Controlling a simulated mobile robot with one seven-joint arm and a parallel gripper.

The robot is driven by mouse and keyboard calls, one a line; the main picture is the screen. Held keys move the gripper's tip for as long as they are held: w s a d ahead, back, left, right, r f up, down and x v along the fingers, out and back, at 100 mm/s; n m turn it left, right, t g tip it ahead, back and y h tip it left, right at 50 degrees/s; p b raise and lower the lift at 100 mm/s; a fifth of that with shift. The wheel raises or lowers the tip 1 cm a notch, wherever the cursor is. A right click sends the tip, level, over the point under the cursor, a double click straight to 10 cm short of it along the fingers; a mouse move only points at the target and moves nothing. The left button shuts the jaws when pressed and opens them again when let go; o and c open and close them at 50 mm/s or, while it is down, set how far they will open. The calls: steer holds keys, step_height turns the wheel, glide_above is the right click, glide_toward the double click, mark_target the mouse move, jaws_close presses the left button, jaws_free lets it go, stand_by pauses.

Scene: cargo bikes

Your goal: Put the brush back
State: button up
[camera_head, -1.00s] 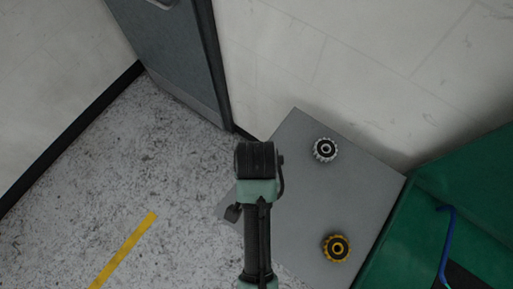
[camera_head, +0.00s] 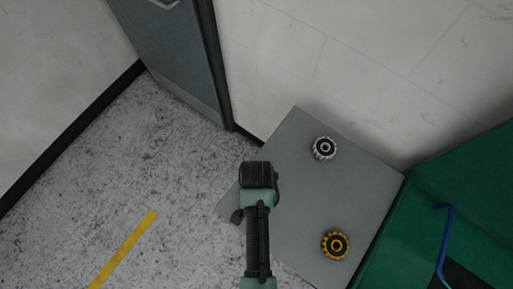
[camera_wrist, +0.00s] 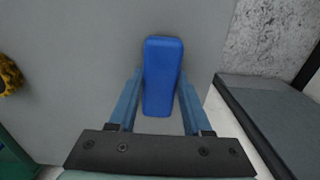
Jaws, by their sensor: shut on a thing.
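The brush (camera_wrist: 163,55) shows in the wrist view as a blue, rounded, oblong body; no bristles are visible. My gripper (camera_wrist: 160,78) is shut on it, with one blue finger along each side. Behind the brush lies the grey tabletop (camera_wrist: 85,60); I cannot tell whether the brush touches it. In the head view my arm is over the left part of the grey tabletop (camera_head: 295,190), and my fingers and the brush are hidden beneath it.
A silver toothed wheel (camera_head: 324,148) and a yellow toothed wheel (camera_head: 335,244) sit on the tabletop's right part. A green box-like thing (camera_head: 470,190) with a blue bent rod (camera_head: 443,240) stands at the right. A wall and a grey door (camera_head: 170,50) are behind. Open floor (camera_head: 170,180) lies left.

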steer(key=shift+f, duration=0.2)
steer(key=o, duration=1.2)
steer(key=shift+r, duration=0.1)
